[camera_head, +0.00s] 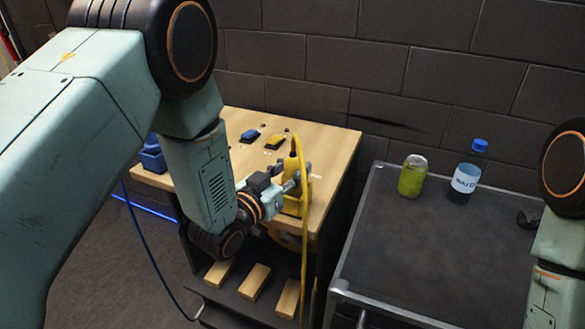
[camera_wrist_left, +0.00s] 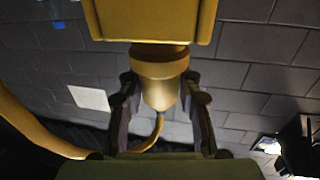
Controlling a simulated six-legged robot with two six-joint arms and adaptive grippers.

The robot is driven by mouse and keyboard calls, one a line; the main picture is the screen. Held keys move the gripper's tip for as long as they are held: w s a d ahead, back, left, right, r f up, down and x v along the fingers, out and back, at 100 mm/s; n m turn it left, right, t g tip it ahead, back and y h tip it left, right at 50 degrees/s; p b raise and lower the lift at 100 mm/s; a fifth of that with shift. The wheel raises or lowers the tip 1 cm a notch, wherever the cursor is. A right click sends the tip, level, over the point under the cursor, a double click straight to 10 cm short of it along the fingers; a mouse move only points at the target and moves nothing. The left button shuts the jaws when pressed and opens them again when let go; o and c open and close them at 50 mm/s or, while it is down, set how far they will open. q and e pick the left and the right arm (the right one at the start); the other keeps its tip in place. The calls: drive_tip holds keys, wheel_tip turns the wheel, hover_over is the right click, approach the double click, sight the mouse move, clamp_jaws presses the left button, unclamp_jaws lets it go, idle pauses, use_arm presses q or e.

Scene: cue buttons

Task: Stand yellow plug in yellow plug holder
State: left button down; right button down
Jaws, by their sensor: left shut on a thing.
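The yellow plug (camera_head: 294,165) stands roughly upright at the right side of the wooden table, its cable coming off the top. My left gripper (camera_head: 292,182) is shut on it. In the left wrist view the plug's tapered body (camera_wrist_left: 160,68) is between the two fingers of the left gripper (camera_wrist_left: 160,92). A yellow block, which looks like the yellow plug holder (camera_head: 294,206), is just below the plug; in the wrist view a yellow block (camera_wrist_left: 150,18) meets the plug. I cannot tell how far the plug is inside it. My right gripper is not clearly visible.
A blue button (camera_head: 250,135) and a yellow button (camera_head: 275,142) sit on the wooden table (camera_head: 325,140). A blue block (camera_head: 152,158) is at its left. The yellow cable (camera_head: 305,265) hangs in front. A green can (camera_head: 412,176) and bottle (camera_head: 467,172) stand on the dark cart (camera_head: 425,250).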

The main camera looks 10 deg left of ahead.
use_arm(q)
drive_tip(key=shift+f+b, duration=0.45)
drive_tip(key=shift+f, duration=0.15)
drive_tip(key=c, duration=0.8)
unclamp_jaws()
drive_tip(key=v, duration=1.2)
drive_tip(key=shift+f, duration=0.1)
